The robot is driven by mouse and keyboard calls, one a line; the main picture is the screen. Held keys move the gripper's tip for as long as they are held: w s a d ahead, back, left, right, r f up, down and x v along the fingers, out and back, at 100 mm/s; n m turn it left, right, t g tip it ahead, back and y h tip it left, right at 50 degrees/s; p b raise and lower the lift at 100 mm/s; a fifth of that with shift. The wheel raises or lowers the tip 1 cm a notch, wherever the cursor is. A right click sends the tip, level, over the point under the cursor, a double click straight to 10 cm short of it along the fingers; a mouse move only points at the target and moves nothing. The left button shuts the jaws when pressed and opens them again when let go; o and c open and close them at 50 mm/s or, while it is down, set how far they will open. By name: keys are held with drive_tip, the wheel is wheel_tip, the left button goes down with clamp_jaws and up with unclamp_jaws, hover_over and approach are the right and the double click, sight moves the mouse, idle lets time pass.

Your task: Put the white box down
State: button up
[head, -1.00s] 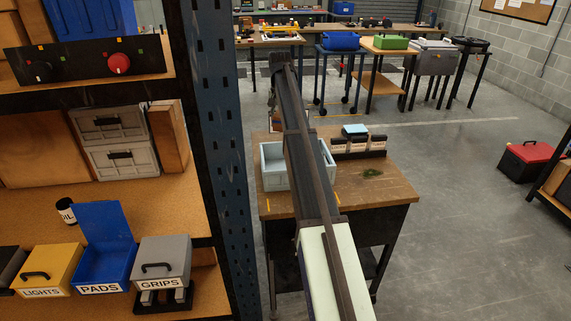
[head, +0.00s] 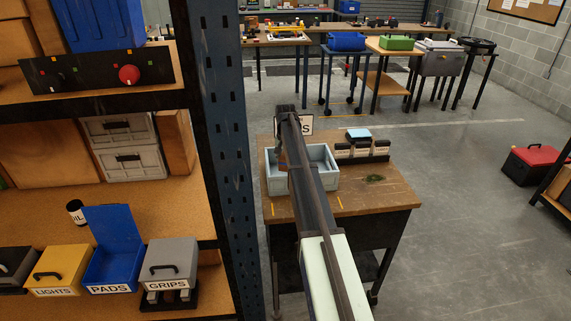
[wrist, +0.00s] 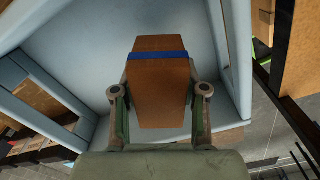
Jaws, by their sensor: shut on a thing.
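My gripper (wrist: 160,92) is shut on a brown box (wrist: 160,95) with a blue band, one finger on each side. The held box is brown, not white. In the wrist view it is in front of the pale blue interior of an open bin (wrist: 60,75); I cannot tell whether it touches the bottom. White-grey boxes with black handles (head: 133,165) sit on the left shelf.
The workbench (head: 385,195) also holds a black rack of small labelled boxes (head: 362,150) and a dark green patch. A blue rack post (head: 222,150) stands close left of the bench. A white sign (head: 306,125) stands behind the bin. Open floor lies to the right.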

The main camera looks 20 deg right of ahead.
drive_tip(key=shift+f, duration=0.8)
drive_tip(key=shift+f, duration=0.4)
drive_tip(key=shift+f, duration=0.2)
drive_tip(key=o, duration=1.2)
wheel_tip(320, 180, up, 13)
drive_tip(key=b, duration=0.3)
drive_tip(key=shift+r, duration=0.1)
